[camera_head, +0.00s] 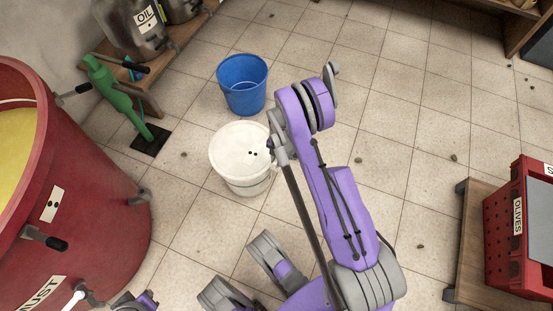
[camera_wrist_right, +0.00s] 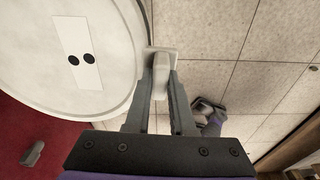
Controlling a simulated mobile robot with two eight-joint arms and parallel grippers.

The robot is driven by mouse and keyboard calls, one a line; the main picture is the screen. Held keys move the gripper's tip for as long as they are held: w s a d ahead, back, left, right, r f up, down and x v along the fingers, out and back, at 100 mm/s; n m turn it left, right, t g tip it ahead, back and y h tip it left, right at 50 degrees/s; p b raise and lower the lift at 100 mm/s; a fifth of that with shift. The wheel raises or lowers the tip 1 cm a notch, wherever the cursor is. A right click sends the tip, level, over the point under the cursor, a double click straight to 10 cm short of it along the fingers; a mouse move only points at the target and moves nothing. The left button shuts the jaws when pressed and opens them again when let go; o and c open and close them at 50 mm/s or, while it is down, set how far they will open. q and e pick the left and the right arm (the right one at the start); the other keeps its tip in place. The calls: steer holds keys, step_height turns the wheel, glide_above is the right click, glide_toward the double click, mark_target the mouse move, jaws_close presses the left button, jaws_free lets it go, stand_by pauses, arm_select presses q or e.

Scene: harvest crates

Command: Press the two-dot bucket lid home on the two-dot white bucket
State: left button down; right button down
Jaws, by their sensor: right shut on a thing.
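The white two-dot bucket (camera_head: 245,187) stands on the tiled floor at the middle of the head view. The white bucket lid (camera_head: 236,143) with two dark dots lies over its mouth. I cannot tell if its rim is fully seated. In the right wrist view the lid (camera_wrist_right: 110,18) fills the upper left, with its two-dot label. My right gripper (camera_wrist_right: 163,78) is shut on the pale tab at the lid's edge; in the head view it is at the lid's right side, mostly hidden by my arm. A purple and black part of mine at the lower left edge may be the left gripper (camera_head: 136,301).
A blue bucket (camera_head: 242,88) stands just behind the white one. A large red must vat (camera_head: 100,215) is at the left, with a low bench (camera_head: 145,85) behind it. A red olives crate (camera_head: 496,240) is at the right. Floor between is mostly free.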

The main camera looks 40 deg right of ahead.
steer(key=shift+f+b, duration=0.3)
steer(key=shift+f, duration=0.15)
steer(key=c, duration=0.7)
jaws_free()
steer(key=shift+r, duration=0.1)
steer(key=r+p, duration=0.1)
steer(key=r, duration=0.2)
steer(key=d+r+p, duration=0.1)
steer(key=r, duration=0.3)
steer(key=r+p, duration=0.1)
steer(key=r, duration=0.2)
steer(key=shift+w+d+r, duration=0.15)
steer(key=shift+r, duration=0.15)
